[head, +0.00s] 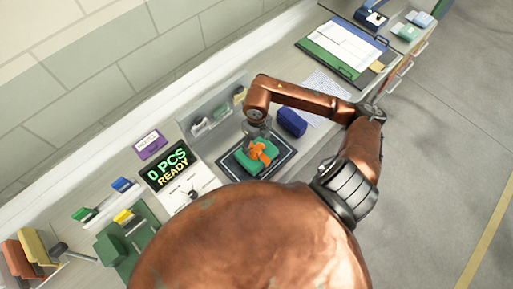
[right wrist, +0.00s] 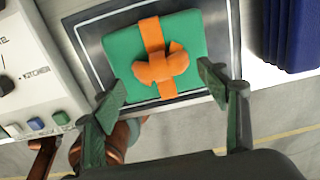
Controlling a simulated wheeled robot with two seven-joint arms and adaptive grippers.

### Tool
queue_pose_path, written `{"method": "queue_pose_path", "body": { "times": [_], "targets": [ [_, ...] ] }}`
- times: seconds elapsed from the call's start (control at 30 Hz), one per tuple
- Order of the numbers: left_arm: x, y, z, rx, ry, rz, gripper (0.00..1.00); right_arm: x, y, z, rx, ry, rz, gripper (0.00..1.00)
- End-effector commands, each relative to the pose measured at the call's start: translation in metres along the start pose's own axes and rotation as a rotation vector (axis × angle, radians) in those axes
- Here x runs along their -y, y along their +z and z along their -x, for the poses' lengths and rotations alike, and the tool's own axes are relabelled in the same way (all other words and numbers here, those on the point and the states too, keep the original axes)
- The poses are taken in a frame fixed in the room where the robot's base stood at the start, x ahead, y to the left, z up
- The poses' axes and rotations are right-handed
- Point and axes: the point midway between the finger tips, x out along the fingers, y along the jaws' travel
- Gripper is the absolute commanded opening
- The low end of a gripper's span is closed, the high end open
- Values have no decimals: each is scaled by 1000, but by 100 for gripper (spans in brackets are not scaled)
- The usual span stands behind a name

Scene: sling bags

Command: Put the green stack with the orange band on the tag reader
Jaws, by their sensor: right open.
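The green stack (head: 250,163) with its orange band and bow lies flat on a dark square pad with a white outline (head: 228,168), which looks like the tag reader. The right wrist view shows the stack (right wrist: 195,40) within the pad's dark border (right wrist: 93,62). My right gripper (right wrist: 163,92) is open and empty, with its fingertips near the stack's two near corners. I cannot tell whether they touch it. In the head view the right gripper (head: 258,138) is over the stack's far edge. My left gripper is not in view.
A display reading "0 PCS READY" (head: 167,170) stands left of the pad above a white control box (head: 198,183). A dark blue block (head: 292,122) is close right of the pad. A clear bin (head: 215,112) stands behind. A clipboard (head: 342,48) lies farther right.

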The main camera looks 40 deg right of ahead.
Motion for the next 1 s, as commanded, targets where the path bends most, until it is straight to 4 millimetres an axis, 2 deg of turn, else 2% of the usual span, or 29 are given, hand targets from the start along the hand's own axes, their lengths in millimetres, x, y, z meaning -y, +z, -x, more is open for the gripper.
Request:
{"method": "queue_pose_path", "body": {
  "times": [0.2, 0.4, 0.6, 0.87, 0.97, 1.0],
  "targets": [
    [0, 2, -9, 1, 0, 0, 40, 1, 1, 46, 4, -3, 1, 67],
    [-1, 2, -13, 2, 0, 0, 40, 0, 0, 72, 1, -1, 1, 67],
    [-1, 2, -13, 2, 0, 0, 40, 0, 0, 79, -1, -1, 1, 67],
    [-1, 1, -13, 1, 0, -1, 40, -2, 0, 79, 0, 9, 3, 67],
    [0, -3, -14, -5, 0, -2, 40, -24, -1, 74, 9, 87, 24, 67],
    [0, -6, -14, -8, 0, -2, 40, -40, -2, 73, 18, 150, 37, 67]
  ]
}}
